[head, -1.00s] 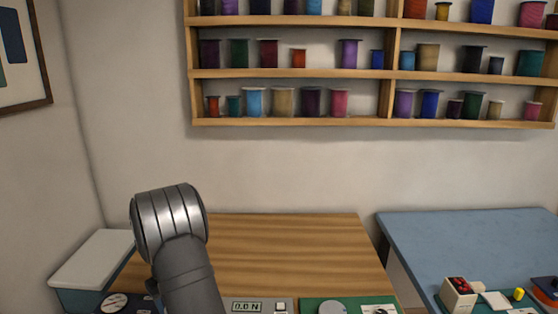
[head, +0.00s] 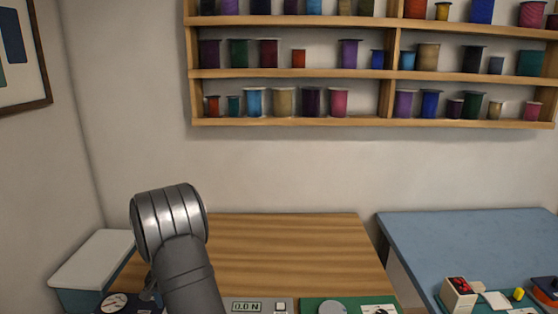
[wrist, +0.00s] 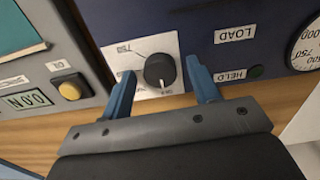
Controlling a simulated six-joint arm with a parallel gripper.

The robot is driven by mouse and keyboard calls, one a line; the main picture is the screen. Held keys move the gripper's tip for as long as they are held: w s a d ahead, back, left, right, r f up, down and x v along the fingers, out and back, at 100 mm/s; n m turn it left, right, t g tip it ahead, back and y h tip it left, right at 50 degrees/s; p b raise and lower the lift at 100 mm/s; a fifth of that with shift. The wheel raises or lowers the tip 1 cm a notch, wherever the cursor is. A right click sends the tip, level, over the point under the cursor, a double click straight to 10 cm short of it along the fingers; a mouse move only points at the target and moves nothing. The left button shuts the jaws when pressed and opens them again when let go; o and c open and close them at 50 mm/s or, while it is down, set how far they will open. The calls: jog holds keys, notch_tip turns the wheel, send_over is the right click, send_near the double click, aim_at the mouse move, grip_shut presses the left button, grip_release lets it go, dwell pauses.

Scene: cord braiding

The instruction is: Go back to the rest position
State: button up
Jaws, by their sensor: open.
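Beyond the fingertips is a black knob (wrist: 159,70) on a white dial plate (wrist: 140,52). The knob appears between the fingers; I cannot tell how far it is from them. In the head view only my arm's links show at the lower left, and the gripper is out of sight.
A blue panel labelled LOAD and HELD (wrist: 275,25) carries a round gauge (wrist: 308,48). A grey box with a display (wrist: 28,99) and yellow button (wrist: 70,87) stands beside it. The wooden table (head: 290,250) is clear behind; a blue table (head: 470,240) stands right.

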jog(key=shift+m, duration=1.1)
jog(key=o, duration=1)
jog(key=shift+c, duration=0.2)
jog(key=s+a+r+n, duration=0.4)
jog(key=a+r+n, duration=0.1)
jog(key=r+n, duration=0.5)
jog(key=s+a+r+n, duration=0.4)
jog(key=a+r+n, duration=0.2)
jog(key=r+n, duration=0.35)
notch_tip(320, 180, down, 10)
jog(key=shift+s+f, duration=0.15)
jog(key=shift+s, duration=0.05)
jog(key=shift+d, duration=0.1)
notch_tip(320, 180, up, 10)
